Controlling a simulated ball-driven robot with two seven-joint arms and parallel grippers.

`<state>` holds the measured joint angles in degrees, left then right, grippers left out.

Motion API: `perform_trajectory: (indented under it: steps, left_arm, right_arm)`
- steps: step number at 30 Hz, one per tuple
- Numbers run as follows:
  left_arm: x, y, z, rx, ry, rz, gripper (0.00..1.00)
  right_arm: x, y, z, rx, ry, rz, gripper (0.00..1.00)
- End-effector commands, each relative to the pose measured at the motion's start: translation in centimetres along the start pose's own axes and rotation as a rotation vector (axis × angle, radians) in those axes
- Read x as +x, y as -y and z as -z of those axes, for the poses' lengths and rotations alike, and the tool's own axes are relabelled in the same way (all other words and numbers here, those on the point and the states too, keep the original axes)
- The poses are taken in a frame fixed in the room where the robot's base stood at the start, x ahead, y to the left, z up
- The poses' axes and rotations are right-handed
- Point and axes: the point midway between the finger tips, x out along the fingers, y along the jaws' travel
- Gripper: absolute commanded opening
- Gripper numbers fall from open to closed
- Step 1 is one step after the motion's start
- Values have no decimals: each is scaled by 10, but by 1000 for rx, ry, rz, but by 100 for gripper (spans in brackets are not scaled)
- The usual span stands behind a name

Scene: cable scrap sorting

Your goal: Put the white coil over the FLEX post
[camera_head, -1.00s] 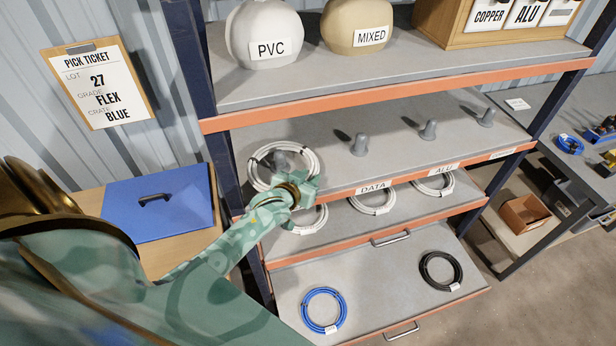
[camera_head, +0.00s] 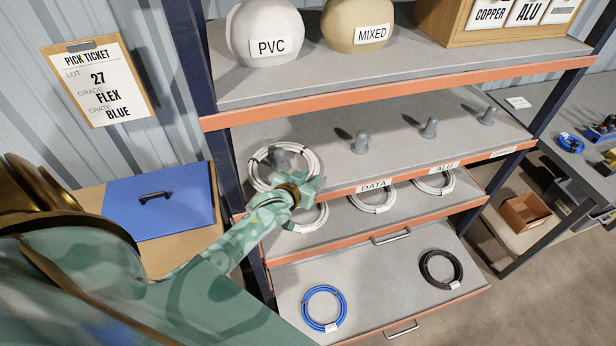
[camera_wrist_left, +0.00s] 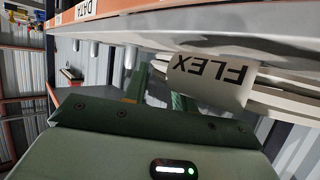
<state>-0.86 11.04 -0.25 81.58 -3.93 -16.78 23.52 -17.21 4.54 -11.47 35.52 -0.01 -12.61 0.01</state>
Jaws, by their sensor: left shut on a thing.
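The white coil (camera_head: 313,160) is at the left end of the middle shelf, with a grey post (camera_head: 281,158) showing inside its ring. I cannot tell how far down the post it sits. My left gripper (camera_head: 304,188) is shut on the coil's near right side, by the shelf's front edge. In the left wrist view, white coil strands (camera_wrist_left: 285,100) and a white tag reading FLEX (camera_wrist_left: 212,76) lie close by the gripper fingers (camera_wrist_left: 158,90). The FLEX shelf label is not visible in the head view. My right gripper is not in view.
Bare posts (camera_head: 361,143) stand further right on the middle shelf. White coils (camera_head: 373,202) lie on the shelf below. A blue coil (camera_head: 323,308) and a black coil (camera_head: 441,269) lie at the bottom. A dark upright (camera_head: 228,180) and a blue lid (camera_head: 160,210) are to the left.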

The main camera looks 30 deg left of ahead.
Motion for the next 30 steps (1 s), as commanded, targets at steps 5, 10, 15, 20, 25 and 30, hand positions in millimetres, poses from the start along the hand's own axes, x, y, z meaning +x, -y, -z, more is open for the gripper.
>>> perform_trajectory:
  steps: [5,10,15,20,25,30]
  left_arm:
    - [1,0,0,2,-3,0,0]
    - [1,0,0,2,-4,0,0]
    - [1,0,0,1,-3,0,49]
    - [1,0,0,1,-2,0,52]
    - [0,0,-2,-1,1,0,52]
    - [1,0,-1,0,0,0,52]
  right_arm:
    - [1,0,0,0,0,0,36]
    - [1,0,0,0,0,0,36]
    - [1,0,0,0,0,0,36]
    - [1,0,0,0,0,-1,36]
    - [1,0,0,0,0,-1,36]
    - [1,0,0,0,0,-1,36]
